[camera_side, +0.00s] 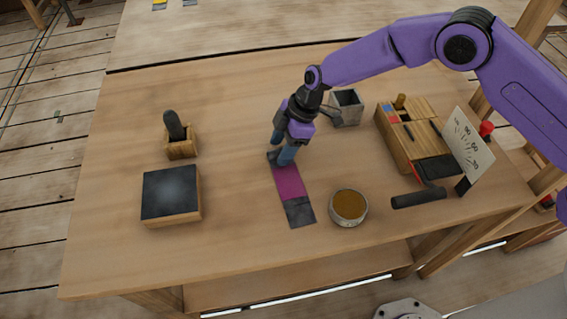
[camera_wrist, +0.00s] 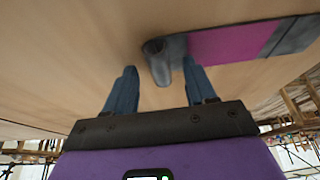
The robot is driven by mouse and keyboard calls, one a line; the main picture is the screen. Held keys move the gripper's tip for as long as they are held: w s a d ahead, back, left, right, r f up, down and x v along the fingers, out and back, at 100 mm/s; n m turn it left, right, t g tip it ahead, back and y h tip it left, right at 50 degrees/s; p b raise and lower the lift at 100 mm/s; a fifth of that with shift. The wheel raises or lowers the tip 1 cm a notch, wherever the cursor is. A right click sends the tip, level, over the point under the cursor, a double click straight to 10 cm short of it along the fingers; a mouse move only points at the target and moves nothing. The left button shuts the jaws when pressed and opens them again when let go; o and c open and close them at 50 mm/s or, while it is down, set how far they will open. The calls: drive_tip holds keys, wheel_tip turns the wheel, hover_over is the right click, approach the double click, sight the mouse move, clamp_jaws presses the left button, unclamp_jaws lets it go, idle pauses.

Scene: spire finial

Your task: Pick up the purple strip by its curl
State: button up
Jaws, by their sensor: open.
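The purple strip (camera_side: 289,183) lies flat on the wooden table, with a dark grey section at its near end. In the wrist view the purple strip (camera_wrist: 230,42) runs off to the upper right, and its grey curl (camera_wrist: 157,62) stands up at the left end. My gripper (camera_side: 281,160) is low over the strip's far end in the side view and mostly hides the curl there. In the wrist view my gripper (camera_wrist: 160,82) is open, its two blue fingers apart. The curl shows between and just beyond the fingertips. I cannot tell whether a finger touches it.
A round tin of amber contents (camera_side: 348,205) stands right of the strip. A grey metal box (camera_side: 346,108) is behind it. A wooden tool box (camera_side: 411,130) and black-handled tool (camera_side: 418,199) lie right. A dark-topped block (camera_side: 171,194) and small wooden holder (camera_side: 181,148) stand left.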

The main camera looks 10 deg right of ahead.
clamp_jaws()
drive_tip(key=shift+r, duration=0.15)
